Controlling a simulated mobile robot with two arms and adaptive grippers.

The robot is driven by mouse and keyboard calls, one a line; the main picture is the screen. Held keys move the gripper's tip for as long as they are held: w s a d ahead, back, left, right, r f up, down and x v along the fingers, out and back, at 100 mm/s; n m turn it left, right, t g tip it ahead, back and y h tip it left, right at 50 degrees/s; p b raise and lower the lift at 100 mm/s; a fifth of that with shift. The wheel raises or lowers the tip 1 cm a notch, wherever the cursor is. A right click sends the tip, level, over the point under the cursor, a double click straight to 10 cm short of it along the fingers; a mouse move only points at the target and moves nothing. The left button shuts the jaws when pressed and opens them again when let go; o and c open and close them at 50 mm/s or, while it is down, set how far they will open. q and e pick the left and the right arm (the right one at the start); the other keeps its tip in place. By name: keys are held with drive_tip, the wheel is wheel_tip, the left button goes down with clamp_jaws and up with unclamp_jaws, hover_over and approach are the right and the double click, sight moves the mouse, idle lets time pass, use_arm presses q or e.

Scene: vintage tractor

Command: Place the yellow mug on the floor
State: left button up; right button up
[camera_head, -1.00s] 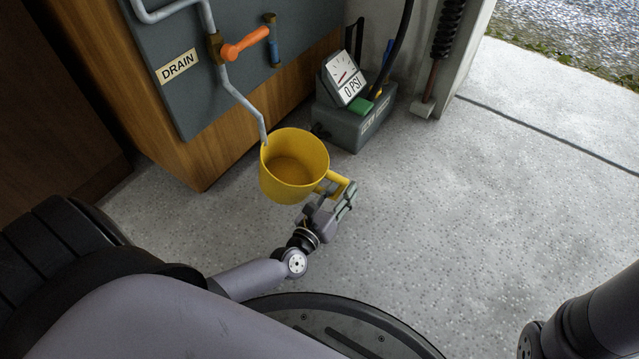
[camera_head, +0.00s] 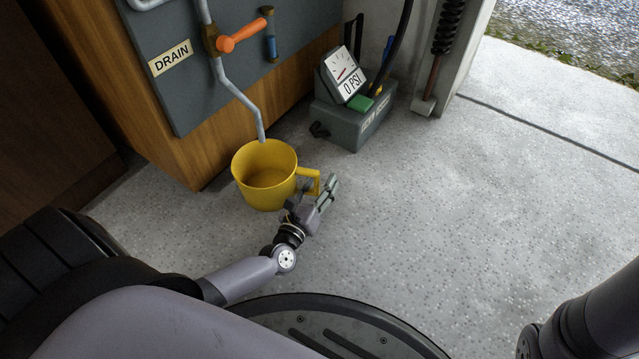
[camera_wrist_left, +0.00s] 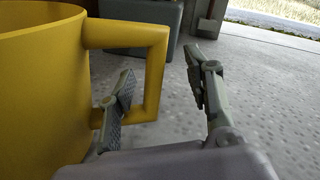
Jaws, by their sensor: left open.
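The yellow mug (camera_head: 258,195) is upright and empty on the speckled floor (camera_head: 430,190), as far as I can see, just below the end of the grey drain pipe. Its handle (camera_head: 309,178) points right. My left gripper (camera_head: 321,188) is open beside the handle. In the left wrist view the mug (camera_wrist_left: 40,95) fills the left side. One finger of the left gripper (camera_wrist_left: 160,88) overlaps the handle's opening and the other stands clear to the right. I cannot tell whether the near finger touches the handle. My right gripper is out of view.
A wooden cabinet with a grey panel, a DRAIN label (camera_head: 171,58) and an orange valve handle (camera_head: 243,36) stands behind the mug. A grey toolbox (camera_head: 350,127) with a 0 PSI gauge (camera_head: 343,74) is at the back. The floor to the right is clear.

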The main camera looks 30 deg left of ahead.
use_arm(q)
drive_tip(key=s+p, duration=0.1)
drive_tip(key=s, duration=0.2)
drive_tip(key=s+p, duration=0.1)
drive_tip(key=s, duration=0.3)
drive_tip(key=s+d+p, duration=0.1)
drive_tip(key=s+p, duration=0.1)
drive_tip(key=s, duration=0.1)
drive_tip(key=shift+s+r, duration=0.1)
drive_tip(key=shift+s, duration=0.85)
